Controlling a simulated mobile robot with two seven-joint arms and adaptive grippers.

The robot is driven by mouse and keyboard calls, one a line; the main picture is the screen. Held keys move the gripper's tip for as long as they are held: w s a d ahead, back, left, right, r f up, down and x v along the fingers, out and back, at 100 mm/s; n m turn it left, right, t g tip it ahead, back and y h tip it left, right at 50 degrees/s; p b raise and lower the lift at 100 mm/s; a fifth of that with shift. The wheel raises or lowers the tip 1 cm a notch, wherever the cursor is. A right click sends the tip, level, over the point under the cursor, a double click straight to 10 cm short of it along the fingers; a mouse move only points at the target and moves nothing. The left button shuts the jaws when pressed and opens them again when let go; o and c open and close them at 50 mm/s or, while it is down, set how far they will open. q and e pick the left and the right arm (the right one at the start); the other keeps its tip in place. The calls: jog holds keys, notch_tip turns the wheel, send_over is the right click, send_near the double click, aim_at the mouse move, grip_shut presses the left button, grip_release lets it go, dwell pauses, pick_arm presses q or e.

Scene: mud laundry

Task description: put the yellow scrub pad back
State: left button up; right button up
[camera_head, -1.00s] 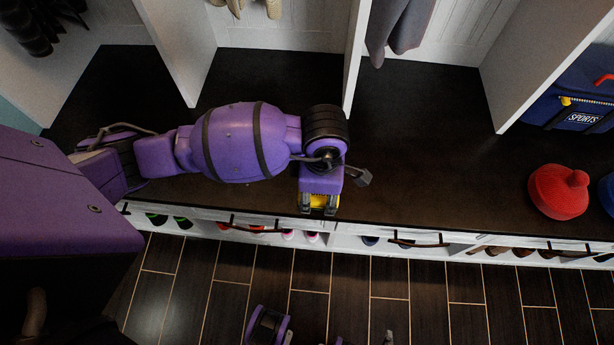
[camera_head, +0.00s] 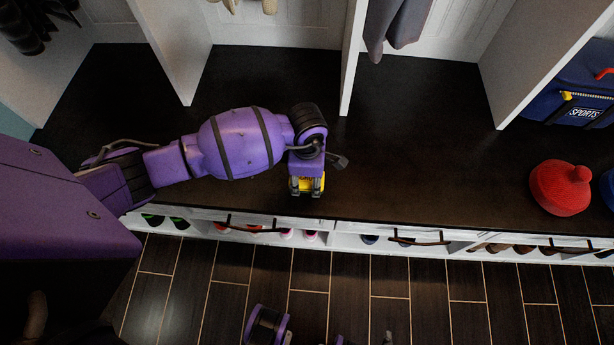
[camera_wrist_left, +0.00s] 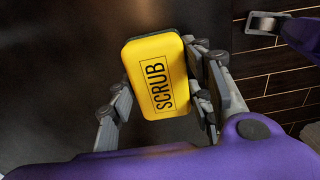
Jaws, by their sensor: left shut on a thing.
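The yellow scrub pad (camera_wrist_left: 157,77), marked SCRUB, is held between the fingers of my left gripper (camera_wrist_left: 160,100) in the left wrist view. In the head view my left gripper (camera_head: 306,187) is over the front part of the dark bench top (camera_head: 420,150), and part of the yellow pad (camera_head: 308,184) shows between its fingers. I cannot tell whether the pad touches the bench. Part of my right gripper (camera_wrist_left: 268,23) seems to show at the top right of the left wrist view; its fingers are not clear.
A red knit hat (camera_head: 561,188) and a blue SPORTS bag (camera_head: 575,95) are at the right of the bench. White dividers (camera_head: 352,60) split the back. Shoes fill the shelf below the front edge. The middle of the bench is clear.

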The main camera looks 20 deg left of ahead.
pick_arm(q)
jog(key=o, duration=0.7)
jog(key=shift+f, duration=0.15)
jog(key=o, duration=0.5)
jog(key=shift+r, duration=0.6)
notch_tip(320, 180, up, 11)
jog(key=p, duration=0.1)
jog(key=shift+r, duration=0.1)
